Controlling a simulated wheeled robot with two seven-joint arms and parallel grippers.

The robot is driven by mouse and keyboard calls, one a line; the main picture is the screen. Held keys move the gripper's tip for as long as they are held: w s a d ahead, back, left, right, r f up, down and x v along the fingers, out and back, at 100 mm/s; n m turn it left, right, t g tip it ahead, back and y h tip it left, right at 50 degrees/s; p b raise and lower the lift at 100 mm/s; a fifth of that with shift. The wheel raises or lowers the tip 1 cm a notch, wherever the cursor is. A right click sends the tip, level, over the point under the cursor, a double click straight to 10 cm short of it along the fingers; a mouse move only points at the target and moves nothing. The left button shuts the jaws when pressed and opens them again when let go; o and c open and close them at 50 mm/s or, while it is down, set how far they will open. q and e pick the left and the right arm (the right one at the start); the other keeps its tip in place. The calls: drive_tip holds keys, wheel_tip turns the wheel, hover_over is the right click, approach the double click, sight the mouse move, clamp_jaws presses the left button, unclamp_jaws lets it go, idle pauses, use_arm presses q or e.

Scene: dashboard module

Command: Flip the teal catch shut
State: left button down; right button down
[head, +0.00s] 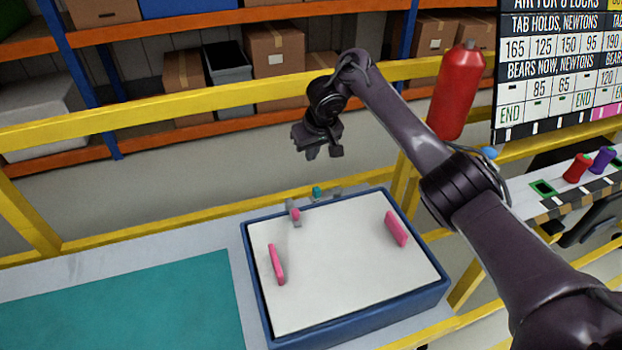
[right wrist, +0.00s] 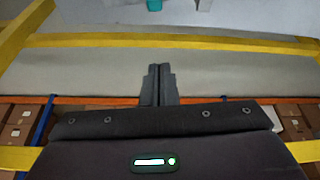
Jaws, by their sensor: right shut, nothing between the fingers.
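The small teal catch (head: 317,192) sits at the far edge of the blue-rimmed tray (head: 345,322), beside grey bracket parts (head: 334,193). It is too small to tell which way it is flipped. A teal piece (right wrist: 154,5), likely the same catch, shows at the top edge of the right wrist view. My right gripper (head: 324,153) hangs in the air above and beyond the catch, apart from it. Its fingers (right wrist: 158,85) are together in the right wrist view, with nothing between them. My left gripper is not in view.
Pink tabs (head: 277,264) (head: 396,229) stand on the tray's white panel; a smaller pink piece (head: 295,214) is at its far edge. A yellow rail (head: 210,212) runs behind. A red cylinder (head: 457,90) stands right. A teal mat (head: 150,305) lies left.

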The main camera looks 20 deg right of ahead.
wheel_tip(320, 180, down, 9)
drive_tip(key=p, duration=0.2)
drive_tip(key=shift+s+d, duration=0.15)
drive_tip(key=shift+s, duration=0.3)
idle(0.9)
